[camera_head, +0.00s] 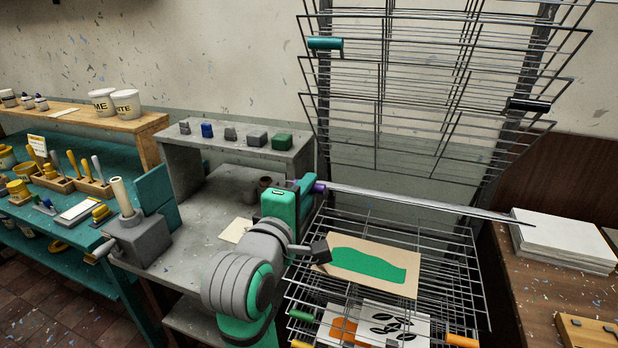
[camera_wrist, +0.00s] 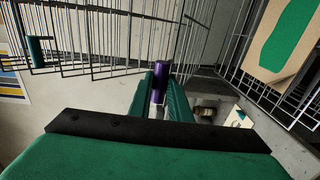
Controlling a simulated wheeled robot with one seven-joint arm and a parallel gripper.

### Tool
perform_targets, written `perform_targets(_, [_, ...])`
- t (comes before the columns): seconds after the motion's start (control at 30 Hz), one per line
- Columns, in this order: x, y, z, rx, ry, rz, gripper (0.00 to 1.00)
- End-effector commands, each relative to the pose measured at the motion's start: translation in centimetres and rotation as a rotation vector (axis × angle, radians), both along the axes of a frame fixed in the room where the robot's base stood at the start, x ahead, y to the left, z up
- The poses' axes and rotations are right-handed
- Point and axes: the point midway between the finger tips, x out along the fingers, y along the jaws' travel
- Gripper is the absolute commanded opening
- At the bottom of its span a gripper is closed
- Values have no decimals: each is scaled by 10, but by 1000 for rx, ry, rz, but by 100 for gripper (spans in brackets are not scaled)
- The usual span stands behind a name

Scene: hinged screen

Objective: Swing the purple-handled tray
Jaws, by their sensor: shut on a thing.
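The purple handle (camera_head: 318,187) is at the left end of a long grey metal bar (camera_head: 430,204), the visible edge of its wire tray. The bar runs rightward above the lower trays; I cannot tell the tray's exact tilt. My green gripper (camera_head: 304,188) is at the handle from the left. In the wrist view the purple handle (camera_wrist: 160,76) stands between the two green fingers (camera_wrist: 163,92), which are shut on it. The fingers hide part of the handle.
Raised wire trays with a teal handle (camera_head: 326,43) and a black handle (camera_head: 528,105) are above. A lower tray holds a green print (camera_head: 368,264). A grey bench (camera_head: 205,215) is left; a paper stack (camera_head: 562,240) is right.

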Motion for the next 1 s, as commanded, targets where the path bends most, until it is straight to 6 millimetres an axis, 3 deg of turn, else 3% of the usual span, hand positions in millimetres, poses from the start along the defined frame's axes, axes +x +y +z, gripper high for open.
perform_targets(0.67, [-26,8,-55,1,6,-1,0])
perform_targets(0.7, [-27,8,-55,1,4,-1,22])
perform_targets(0.77, [-27,8,-54,1,4,0,36])
perform_targets(1.0, [-26,8,-54,1,3,0,39])
